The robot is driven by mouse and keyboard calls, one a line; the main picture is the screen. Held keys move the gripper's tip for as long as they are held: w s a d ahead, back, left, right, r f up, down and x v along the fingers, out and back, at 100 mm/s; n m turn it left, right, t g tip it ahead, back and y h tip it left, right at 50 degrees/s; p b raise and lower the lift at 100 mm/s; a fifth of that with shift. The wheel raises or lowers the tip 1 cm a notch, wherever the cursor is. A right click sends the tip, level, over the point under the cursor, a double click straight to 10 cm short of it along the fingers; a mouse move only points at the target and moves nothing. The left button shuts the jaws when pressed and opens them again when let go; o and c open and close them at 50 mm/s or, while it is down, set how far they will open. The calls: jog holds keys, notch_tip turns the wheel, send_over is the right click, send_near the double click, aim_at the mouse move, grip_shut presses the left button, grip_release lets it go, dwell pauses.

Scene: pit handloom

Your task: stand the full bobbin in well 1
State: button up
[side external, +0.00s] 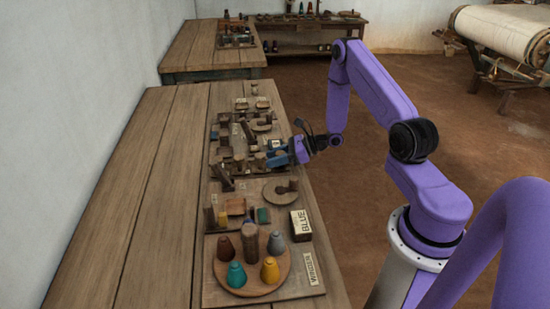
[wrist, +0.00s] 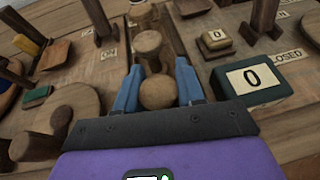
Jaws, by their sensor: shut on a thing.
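My gripper (side external: 277,156) is over the middle of the long board in the side external view. In the wrist view its blue fingers (wrist: 158,78) are on either side of a round-topped wooden piece (wrist: 157,92), and it is shut on that piece. I cannot tell whether this piece is the full bobbin; its lower part is hidden. Another wooden piece with a round, flat top (wrist: 148,44) stands just beyond it. No marking for well 1 can be read in either view.
A dark green block marked 0 (wrist: 251,78) and a small block marked 0 (wrist: 215,42) lie right of my fingers. A round tray (side external: 225,279) holds coloured cones and a wooden post at the near end. The table's left side is clear.

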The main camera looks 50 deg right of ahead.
jog(key=shift+f, duration=0.15)
jog(key=o, duration=1)
